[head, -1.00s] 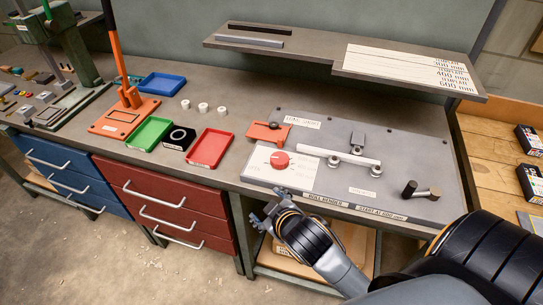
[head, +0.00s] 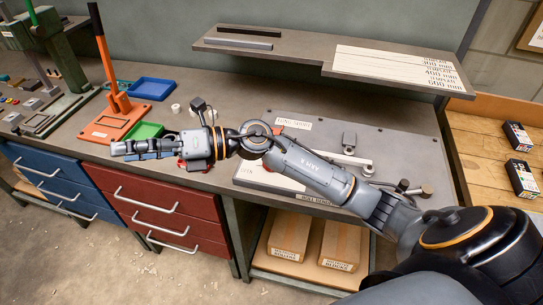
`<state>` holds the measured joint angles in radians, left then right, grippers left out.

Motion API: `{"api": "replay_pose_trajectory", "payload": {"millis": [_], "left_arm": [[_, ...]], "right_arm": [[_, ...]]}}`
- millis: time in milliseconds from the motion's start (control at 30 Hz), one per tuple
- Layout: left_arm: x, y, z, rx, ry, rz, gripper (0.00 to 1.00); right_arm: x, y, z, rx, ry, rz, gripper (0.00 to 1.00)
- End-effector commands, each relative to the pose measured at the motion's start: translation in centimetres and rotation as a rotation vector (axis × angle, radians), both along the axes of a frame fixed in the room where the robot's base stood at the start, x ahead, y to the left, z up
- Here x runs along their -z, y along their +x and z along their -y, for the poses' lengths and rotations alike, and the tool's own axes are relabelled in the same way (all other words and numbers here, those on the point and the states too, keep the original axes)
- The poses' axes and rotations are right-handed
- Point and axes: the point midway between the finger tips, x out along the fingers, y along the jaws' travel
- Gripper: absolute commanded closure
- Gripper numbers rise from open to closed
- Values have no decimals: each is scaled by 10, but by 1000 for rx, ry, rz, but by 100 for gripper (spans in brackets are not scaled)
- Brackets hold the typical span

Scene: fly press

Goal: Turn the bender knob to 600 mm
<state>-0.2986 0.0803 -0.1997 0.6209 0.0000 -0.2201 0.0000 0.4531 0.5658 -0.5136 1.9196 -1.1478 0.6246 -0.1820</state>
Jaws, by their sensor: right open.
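The bender's grey plate (head: 405,150) lies on the workbench at right of centre. Its white dial card (head: 258,177) shows partly below my right forearm. The red knob is largely hidden behind that forearm, so its pointer cannot be read. My right gripper (head: 128,149) is open and empty. It points left in front of the green tray, well to the left of the dial. My right arm crosses over the bender plate. My left gripper is not in view.
A shelf (head: 290,52) with labelled strips (head: 395,66) overhangs the back of the bench. The green tray (head: 146,131), blue tray (head: 153,88) and orange-handled press (head: 113,105) stand left. Drawers (head: 160,205) and boxes (head: 290,235) are below the bench.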

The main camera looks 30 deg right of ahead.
Motion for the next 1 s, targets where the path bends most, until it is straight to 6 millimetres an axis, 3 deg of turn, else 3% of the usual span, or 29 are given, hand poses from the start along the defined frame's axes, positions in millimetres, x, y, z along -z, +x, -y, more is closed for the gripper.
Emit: {"api": "replay_pose_trajectory", "payload": {"millis": [67,167,267,300,400,500,600,767,1000], "left_arm": [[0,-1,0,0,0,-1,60],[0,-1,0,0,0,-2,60],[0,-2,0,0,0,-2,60],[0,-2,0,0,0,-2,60],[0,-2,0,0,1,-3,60],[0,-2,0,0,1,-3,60],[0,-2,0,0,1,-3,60],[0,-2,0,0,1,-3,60],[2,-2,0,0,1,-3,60]], "right_arm": [[23,0,5,-89,-239,101,29],[57,3,29,-187,-544,178,29],[86,13,77,-263,-857,203,29],[94,18,102,-286,-980,196,29],[101,27,170,-325,-1263,143,29],[95,29,233,-343,-1481,55,29],[83,26,278,-351,-1625,-33,29],[73,20,309,-355,-1719,-110,29],[99,18,310,-363,-1722,-117,29]]}}
